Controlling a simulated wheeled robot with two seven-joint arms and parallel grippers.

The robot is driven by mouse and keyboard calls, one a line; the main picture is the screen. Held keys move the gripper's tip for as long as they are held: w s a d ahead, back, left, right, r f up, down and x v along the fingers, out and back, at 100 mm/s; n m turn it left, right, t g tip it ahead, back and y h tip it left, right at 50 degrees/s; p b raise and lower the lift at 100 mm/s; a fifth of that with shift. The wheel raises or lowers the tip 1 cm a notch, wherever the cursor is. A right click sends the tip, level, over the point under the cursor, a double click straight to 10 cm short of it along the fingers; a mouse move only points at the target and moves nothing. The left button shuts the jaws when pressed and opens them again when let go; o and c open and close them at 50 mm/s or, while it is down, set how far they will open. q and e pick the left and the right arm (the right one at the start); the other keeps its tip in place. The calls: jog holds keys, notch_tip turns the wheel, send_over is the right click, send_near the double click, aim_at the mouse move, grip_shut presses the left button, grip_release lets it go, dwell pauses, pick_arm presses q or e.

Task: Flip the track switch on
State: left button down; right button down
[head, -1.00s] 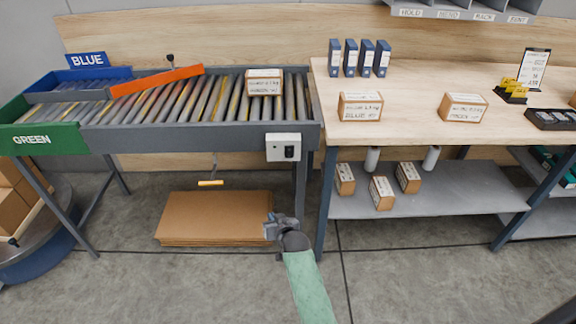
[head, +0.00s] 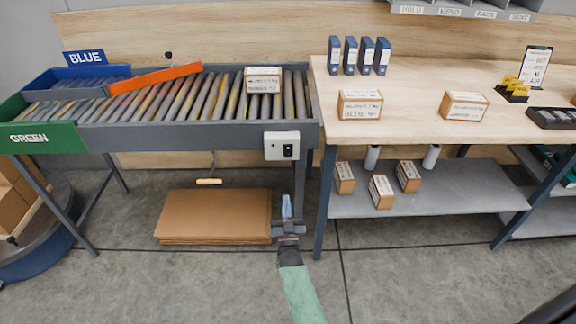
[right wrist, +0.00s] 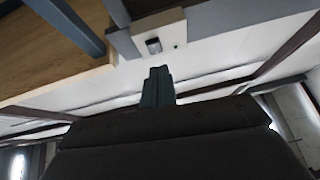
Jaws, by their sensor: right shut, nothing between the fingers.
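The track switch is a small black rocker (head: 288,151) on a pale switch box (head: 282,146), fixed to the front rail of the roller track near its right end. The box also shows upside down in the right wrist view (right wrist: 158,42). My right gripper (head: 286,198) is shut and empty. It points up toward the box from below and is apart from it. In the right wrist view its closed fingers (right wrist: 158,82) show just below the box. My left gripper is not in view.
The roller track (head: 200,135) carries a labelled carton (head: 263,80) and an orange diverter bar (head: 155,78). Flat cardboard (head: 214,216) lies on the floor underneath. A wooden bench (head: 420,115) with cartons and blue binders stands to the right. A yellow handle (head: 209,181) hangs below the track.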

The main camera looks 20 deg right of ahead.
aim_at(288, 153)
jog(key=shift+s+d+r+t+h, duration=0.25)
jog(key=shift+s+r+t+h, duration=0.25)
jog(key=shift+s+r+h, duration=0.4)
jog(key=shift+w+r, duration=0.15)
jog(key=shift+w, duration=0.05)
